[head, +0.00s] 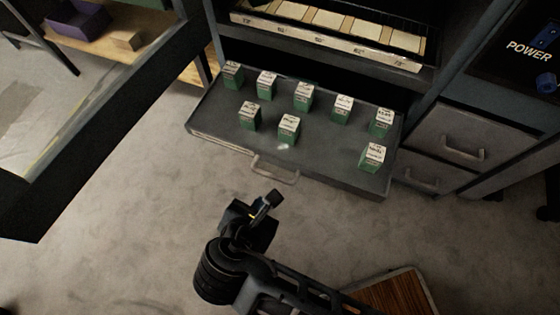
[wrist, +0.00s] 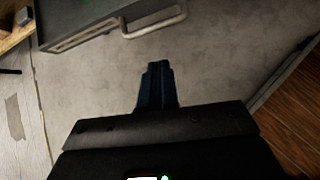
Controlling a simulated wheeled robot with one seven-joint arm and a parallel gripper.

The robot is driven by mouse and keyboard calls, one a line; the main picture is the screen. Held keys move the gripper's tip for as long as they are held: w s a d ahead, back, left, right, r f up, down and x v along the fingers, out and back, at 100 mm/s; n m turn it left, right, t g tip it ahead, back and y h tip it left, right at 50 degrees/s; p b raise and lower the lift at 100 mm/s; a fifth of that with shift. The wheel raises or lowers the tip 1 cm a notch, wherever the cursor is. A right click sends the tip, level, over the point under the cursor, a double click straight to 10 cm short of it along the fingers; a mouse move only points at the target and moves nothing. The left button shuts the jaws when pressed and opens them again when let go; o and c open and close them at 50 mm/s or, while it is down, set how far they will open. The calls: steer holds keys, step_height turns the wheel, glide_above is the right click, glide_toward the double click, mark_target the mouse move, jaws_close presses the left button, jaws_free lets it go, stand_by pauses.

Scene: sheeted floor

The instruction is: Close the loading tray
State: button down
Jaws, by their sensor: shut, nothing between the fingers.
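The loading tray (head: 220,128) is a dark grey drawer pulled out from the lower part of a cabinet in the head view. Several green and white boxes (head: 289,128) stand on it. Its front carries a pale bar handle (head: 275,172), which also shows at the top of the wrist view (wrist: 155,25). My gripper (head: 272,198) is shut and empty, in front of the tray's handle and apart from it. In the wrist view, the closed fingers (wrist: 157,72) point towards the tray front, with bare floor between them and the handle.
A vending shelf (head: 330,45) with labelled slots is above the tray. Grey drawers (head: 460,140) with handles are at the right. An open dark-framed glass door (head: 100,130) stands at the left. A wooden panel (head: 392,295) lies near my arm.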

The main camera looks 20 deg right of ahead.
steer(key=w+a+r+n+h, duration=0.1)
steer(key=w, duration=0.1)
steer(key=b, duration=0.5)
glide_toward(277, 160)
steer(key=f, duration=0.1)
steer(key=w+d+f, duration=0.1)
steer(key=f, duration=0.1)
steer(key=w+f, duration=0.1)
steer(key=shift+w+d+f, duration=0.1)
steer(key=shift+d+f, duration=0.1)
steer(key=shift+f, duration=0.2)
steer(key=shift+w+d, duration=0.4)
steer(key=shift+w, duration=0.05)
steer(key=shift+r, duration=0.1)
